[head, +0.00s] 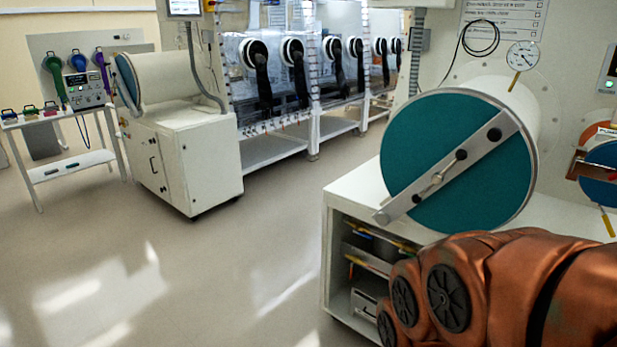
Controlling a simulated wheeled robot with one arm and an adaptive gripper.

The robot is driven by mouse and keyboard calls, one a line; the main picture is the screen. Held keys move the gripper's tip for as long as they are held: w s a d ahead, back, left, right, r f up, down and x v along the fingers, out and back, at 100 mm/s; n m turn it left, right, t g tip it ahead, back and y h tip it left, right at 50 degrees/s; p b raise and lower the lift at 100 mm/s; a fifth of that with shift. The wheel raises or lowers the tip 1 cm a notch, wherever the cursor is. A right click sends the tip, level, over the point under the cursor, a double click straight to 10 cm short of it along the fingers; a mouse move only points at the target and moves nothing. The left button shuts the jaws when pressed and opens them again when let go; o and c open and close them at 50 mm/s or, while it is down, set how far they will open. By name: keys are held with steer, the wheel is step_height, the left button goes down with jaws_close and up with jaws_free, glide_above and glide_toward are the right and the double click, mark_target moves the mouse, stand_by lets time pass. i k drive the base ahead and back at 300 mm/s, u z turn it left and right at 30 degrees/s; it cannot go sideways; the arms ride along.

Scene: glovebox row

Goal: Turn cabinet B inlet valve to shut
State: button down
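A row of glovebox cabinets (322,85) with clear fronts and black gloves in white ring ports stands at the back centre. Small fittings with coloured parts (283,122) run along the lower edge of the nearest cabinet. They are too small to tell whether one is an inlet valve or how any handle is set. I cannot read a label that marks cabinet B. My gripper is out of view. Part of my copper-coloured arm fills the lower right corner.
A chamber with a teal round door (410,140) and bar latch sits on a white cabinet (338,200) at right. A white wheeled cabinet (205,165) and a small trolley (72,162) stand left. The floor (235,265) between is clear.

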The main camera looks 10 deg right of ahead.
mark_target(355, 230)
steer(key=z, duration=0.75)
steer(key=k, duration=0.35)
steer(key=u, duration=1.2)
steer(key=i, duration=1.5)
steer(key=z, duration=1.05)
steer(key=i, duration=0.85)
steer(key=z, duration=0.6)
